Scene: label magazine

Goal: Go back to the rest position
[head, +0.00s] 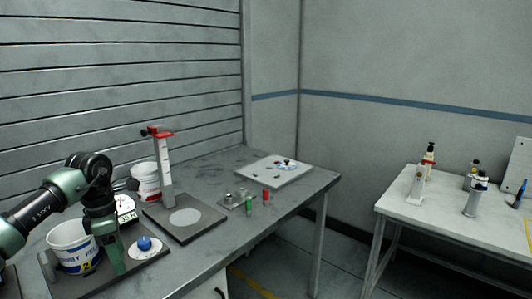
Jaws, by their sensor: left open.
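My left arm comes in from the left, bends at a dark joint and points down, with its gripper (113,262) low over the near-left part of the grey bench (225,262). The gripper is open and nothing shows held in it. It is between a white and blue tub (72,247) and a blue knob (144,243) on a white disc. The fingertips are small and dark here, so I cannot tell whether they touch anything. My right gripper is not in view.
Behind the gripper stand a dial with a small display (126,216), a red and white tub (147,184) and a tall grey column with a red top (164,172). A white board (272,172) lies farther back. A white table (410,212) with bottles is at right.

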